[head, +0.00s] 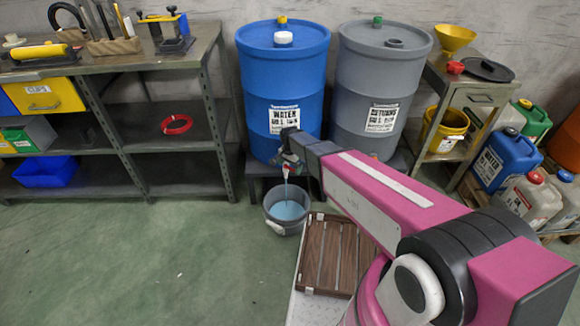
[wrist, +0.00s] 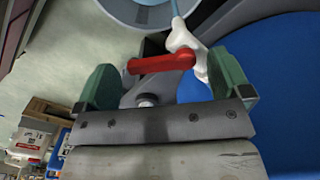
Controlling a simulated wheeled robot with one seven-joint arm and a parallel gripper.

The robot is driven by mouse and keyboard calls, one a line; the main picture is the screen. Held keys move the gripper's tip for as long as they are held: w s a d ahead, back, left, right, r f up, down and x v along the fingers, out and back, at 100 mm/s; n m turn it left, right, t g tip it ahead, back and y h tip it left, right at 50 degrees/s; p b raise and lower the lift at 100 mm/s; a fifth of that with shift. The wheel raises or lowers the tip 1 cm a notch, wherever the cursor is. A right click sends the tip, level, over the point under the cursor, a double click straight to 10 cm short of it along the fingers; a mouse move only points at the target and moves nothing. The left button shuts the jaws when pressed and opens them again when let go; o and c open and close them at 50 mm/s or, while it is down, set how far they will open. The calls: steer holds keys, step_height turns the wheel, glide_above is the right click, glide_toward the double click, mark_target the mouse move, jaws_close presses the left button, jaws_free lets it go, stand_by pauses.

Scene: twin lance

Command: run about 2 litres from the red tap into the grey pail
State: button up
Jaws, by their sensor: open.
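The red tap shows in the wrist view as a red lever (wrist: 160,64) on a white spout (wrist: 182,38), low on the blue drum (head: 283,80). A pale blue stream (head: 286,188) runs from it into the grey pail (head: 270,222) below. Bluish liquid (head: 288,209) lies in the pail; I cannot read its volume. The pail's rim also shows at the top of the wrist view (wrist: 114,8). My gripper (wrist: 163,76) is open, its two green fingers on either side of the lever. In the head view, my arm partly hides the tap.
A grey drum (head: 378,75) stands right of the blue one, both on a low dark stand. A brown slatted crate (head: 330,252) lies right of the pail, partly behind my arm. A shelf bench (head: 115,110) stands at left. The green floor at left is clear.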

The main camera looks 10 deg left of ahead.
steer(key=shift+f, duration=0.1)
steer(key=c, duration=0.9)
steer(key=shift+c, duration=0.2)
steer(key=shift+w+d+n, duration=0.1)
steer(key=shift+w+n, duration=0.15)
steer(key=shift+n, duration=1.05)
steer(key=shift+w+n, duration=0.3)
steer(key=shift+n, duration=1)
steer(key=shift+w+d+n, duration=0.1)
steer(key=shift+w+n, duration=0.15)
steer(key=shift+n, duration=1.05)
steer(key=shift+a, duration=0.1)
steer(key=o, duration=0.9)
